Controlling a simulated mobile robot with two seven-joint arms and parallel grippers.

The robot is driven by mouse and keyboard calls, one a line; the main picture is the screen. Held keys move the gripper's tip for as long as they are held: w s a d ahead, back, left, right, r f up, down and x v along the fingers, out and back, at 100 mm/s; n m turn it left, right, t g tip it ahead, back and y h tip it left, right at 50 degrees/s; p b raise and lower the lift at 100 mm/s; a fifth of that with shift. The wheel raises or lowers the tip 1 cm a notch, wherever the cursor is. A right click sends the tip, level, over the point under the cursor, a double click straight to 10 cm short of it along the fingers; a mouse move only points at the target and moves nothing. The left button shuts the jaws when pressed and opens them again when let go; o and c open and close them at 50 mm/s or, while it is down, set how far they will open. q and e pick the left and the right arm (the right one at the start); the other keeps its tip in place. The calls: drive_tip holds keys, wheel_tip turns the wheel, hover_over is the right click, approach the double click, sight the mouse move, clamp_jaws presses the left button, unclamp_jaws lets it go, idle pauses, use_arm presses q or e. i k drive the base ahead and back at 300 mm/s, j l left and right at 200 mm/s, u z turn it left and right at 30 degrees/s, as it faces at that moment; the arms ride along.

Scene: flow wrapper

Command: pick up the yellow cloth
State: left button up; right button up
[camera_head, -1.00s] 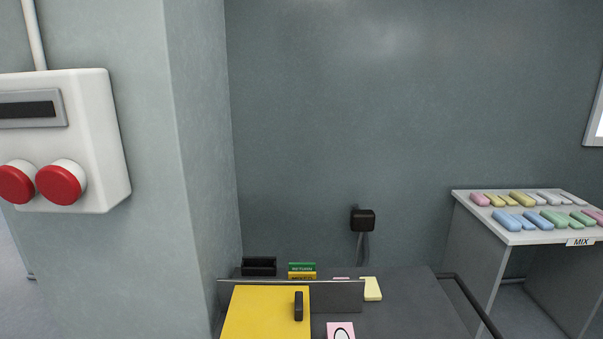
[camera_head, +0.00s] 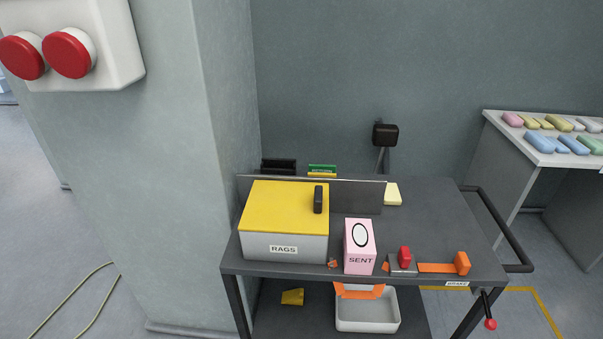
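A small crumpled yellow piece (camera_head: 292,297), which may be the yellow cloth, lies on the lower shelf of a dark cart (camera_head: 440,215). A grey box labelled RAGS (camera_head: 285,245) stands on the cart top at the left. Its yellow lid (camera_head: 275,205) with a black handle (camera_head: 318,199) is shut, so its inside is hidden. A pale yellow block-like item (camera_head: 392,194) lies at the back of the cart top; I cannot tell its material. Neither of my grippers is in view.
A pink SENT box (camera_head: 359,247) and an orange-and-red brake fitting (camera_head: 405,258) are at the cart's front edge. A light tray (camera_head: 367,312) sits below. A grey wall column (camera_head: 180,150) stands close left. The cart top's right rear is clear.

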sight(393, 197)
drive_tip(key=i+l, duration=0.2)
drive_tip(key=i, duration=0.3)
drive_tip(key=i+l, duration=0.25)
drive_tip(key=i, duration=0.2)
